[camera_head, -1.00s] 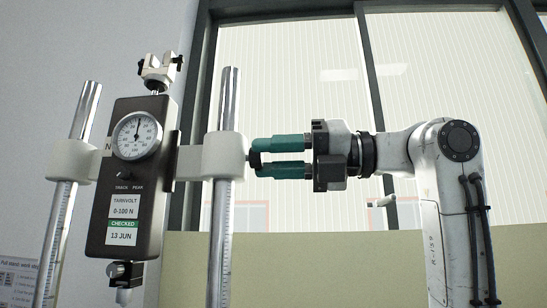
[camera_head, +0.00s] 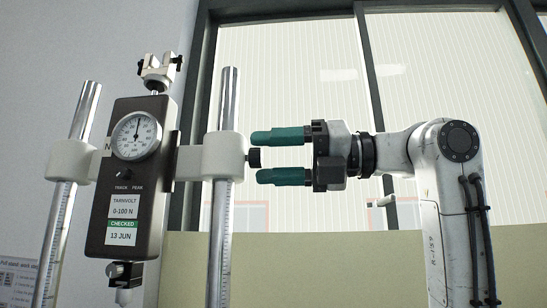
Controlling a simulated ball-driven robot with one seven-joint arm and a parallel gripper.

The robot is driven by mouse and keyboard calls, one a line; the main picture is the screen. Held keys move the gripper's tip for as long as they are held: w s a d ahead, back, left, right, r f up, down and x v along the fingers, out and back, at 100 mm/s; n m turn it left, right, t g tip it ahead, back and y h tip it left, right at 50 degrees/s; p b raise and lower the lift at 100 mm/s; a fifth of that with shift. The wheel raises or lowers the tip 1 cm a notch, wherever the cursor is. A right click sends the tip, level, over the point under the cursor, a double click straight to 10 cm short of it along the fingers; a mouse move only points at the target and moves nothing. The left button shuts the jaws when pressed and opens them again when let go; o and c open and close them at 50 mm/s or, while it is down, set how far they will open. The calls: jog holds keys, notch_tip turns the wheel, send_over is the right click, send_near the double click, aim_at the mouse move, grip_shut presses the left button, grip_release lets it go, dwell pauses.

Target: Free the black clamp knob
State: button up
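The black clamp knob (camera_head: 255,158) sticks out from the right side of the white clamp block (camera_head: 225,156) on the right steel column. My gripper (camera_head: 268,157) comes in from the right with two teal fingers, one above the knob's level and one below. The fingers are spread apart, with a gap between each fingertip and the knob. The fingertips reach about as far as the knob, and nothing is held between them. The knob is fully visible.
A force gauge (camera_head: 121,225) with a round dial (camera_head: 137,136) hangs between two steel columns, the left one (camera_head: 86,110) in its own white block. A metal grip (camera_head: 160,72) tops the gauge. A window (camera_head: 290,80) stands behind; the space below my gripper is clear.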

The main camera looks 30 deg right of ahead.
jog(key=b+v, duration=0.2)
jog(key=v, duration=0.8)
jog(key=shift+s+d, duration=0.25)
jog(key=shift+d, duration=0.1)
jog(key=shift+f, duration=0.1)
